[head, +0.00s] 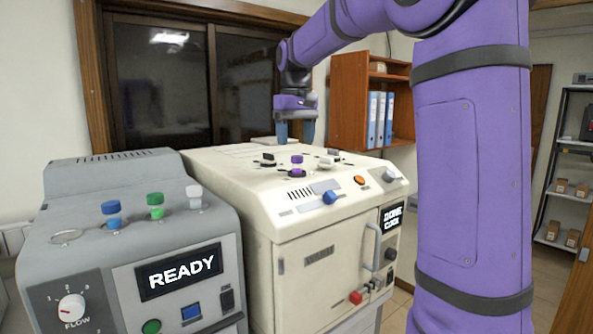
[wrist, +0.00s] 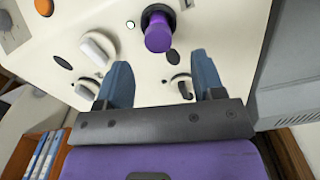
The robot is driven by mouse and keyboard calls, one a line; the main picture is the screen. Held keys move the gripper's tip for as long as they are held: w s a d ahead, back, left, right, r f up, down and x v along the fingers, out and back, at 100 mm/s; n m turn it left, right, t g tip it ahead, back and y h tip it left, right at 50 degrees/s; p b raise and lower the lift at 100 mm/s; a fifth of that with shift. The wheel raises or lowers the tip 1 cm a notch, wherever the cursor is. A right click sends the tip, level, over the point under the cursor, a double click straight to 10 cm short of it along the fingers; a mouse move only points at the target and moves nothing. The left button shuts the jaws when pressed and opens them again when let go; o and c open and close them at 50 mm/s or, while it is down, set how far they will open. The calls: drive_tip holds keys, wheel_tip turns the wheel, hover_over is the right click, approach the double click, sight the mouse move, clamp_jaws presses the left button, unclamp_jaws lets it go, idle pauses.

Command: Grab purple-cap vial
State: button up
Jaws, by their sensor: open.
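The purple-cap vial (head: 297,161) stands upright in the top of the cream machine (head: 230,180). It also shows in the wrist view (wrist: 158,37), near the top edge, beyond the fingertips and roughly between their lines. My gripper (head: 295,134) points down above the machine's top, behind the vial as the head view sees it. In the wrist view the two blue fingers of the gripper (wrist: 160,66) are apart with nothing between them. The vial is not touched by either finger. Its lower part is hidden in the machine.
The grey machine (head: 130,240) at left holds blue-, green- and white-capped vials and an empty ring (head: 66,237). A wooden shelf (head: 349,100) with binders is behind.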

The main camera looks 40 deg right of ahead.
sight(297, 156)
drive_tip(key=shift+s+f, duration=0.15)
drive_tip(key=shift+f, duration=1.5)
drive_tip(key=shift+s+f, duration=0.1)
drive_tip(key=shift+f, duration=1.5)
drive_tip(key=shift+c, duration=0.3)
drive_tip(key=c, duration=0.9)
